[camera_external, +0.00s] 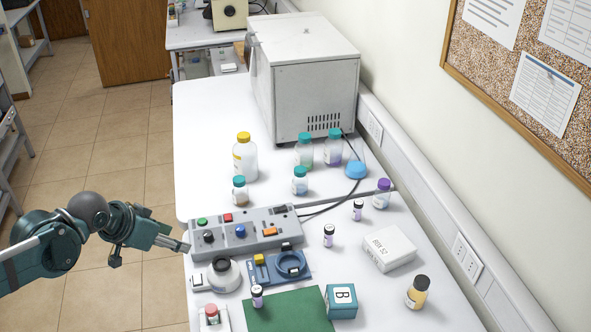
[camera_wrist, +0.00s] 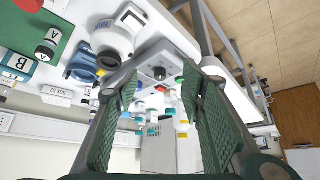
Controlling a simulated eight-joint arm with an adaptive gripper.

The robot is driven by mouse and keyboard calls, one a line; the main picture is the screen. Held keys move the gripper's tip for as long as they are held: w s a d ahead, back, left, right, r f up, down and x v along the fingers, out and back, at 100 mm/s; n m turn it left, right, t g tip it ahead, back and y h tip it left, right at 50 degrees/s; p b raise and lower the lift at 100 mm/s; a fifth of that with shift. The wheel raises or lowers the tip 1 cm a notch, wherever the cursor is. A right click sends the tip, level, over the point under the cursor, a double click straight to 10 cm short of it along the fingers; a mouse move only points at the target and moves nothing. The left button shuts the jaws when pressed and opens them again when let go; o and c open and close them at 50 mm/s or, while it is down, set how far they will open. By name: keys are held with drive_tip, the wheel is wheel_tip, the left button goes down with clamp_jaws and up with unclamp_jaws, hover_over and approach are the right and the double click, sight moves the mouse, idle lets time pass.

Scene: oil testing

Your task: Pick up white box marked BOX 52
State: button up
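The white box marked BOX 52 (camera_external: 389,248) lies flat on the right part of the white table, near the wall, in the external view. My gripper (camera_external: 185,246) is at the table's left edge, beside the grey control panel and far to the left of the box. In the wrist view my gripper (camera_wrist: 160,110) has its two fingers spread apart, with nothing between them.
Small vials (camera_external: 328,235) stand left of the box. An amber bottle (camera_external: 417,292) and teal box B (camera_external: 341,301) stand in front. Several bottles stand behind.

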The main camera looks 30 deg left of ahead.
drive_tip(key=shift+o, duration=0.5)
drive_tip(key=o, duration=1.4)
drive_tip(key=shift+o, duration=0.2)
drive_tip(key=shift+r, duration=0.1)
